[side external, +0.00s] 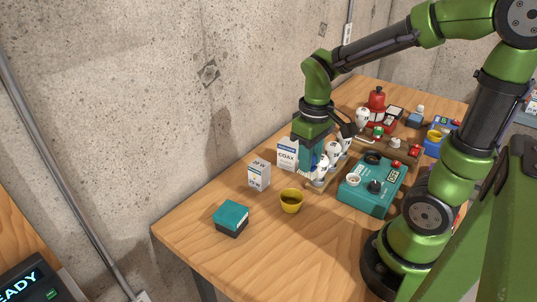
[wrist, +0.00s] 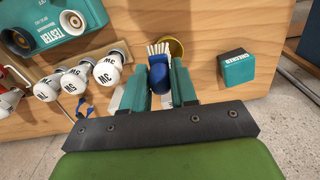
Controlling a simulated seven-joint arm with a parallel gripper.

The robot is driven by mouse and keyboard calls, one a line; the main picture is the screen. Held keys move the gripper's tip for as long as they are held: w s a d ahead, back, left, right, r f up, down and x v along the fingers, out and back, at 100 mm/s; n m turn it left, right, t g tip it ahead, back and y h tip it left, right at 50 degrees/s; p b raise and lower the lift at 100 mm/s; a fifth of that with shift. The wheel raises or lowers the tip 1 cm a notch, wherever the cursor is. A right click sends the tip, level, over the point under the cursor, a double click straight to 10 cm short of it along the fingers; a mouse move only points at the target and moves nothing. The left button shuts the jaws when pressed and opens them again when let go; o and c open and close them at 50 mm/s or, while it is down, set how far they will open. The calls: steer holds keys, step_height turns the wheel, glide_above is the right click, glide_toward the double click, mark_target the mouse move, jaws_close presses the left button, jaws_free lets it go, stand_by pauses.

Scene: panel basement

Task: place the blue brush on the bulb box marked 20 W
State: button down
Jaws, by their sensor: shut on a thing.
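My gripper (wrist: 159,68) is shut on the blue brush (wrist: 157,74), whose white bristles point away from me in the wrist view.
A yellow cup (side external: 291,200) stands in front of my gripper. A teal checker box (side external: 231,218) is near the left front edge. White bulbs (side external: 333,152) and a teal tester (side external: 370,187) lie right. The concrete wall runs behind. The table's front middle is clear.

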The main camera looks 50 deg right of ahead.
steer(key=shift+s+n, duration=0.15)
steer(key=shift+n, duration=0.25)
steer(key=shift+w+f, duration=0.1)
steer(key=shift+w, duration=0.1)
glide_above(259, 164)
steer(key=shift+s+f, duration=0.4)
steer(key=shift+f, duration=0.3)
steer(key=shift+w+f, duration=0.2)
steer(key=shift+f, duration=0.7)
steer(key=shift+w+f, duration=0.2)
steer(key=shift+f, duration=0.65)
steer(key=shift+f, duration=0.1)
steer(key=c, duration=1.3)
jaws_free()
steer(key=shift+f, duration=0.1)
steer(key=shift+c, duration=0.2)
steer(key=o, duration=0.5)
steer(key=shift+c, duration=0.2)
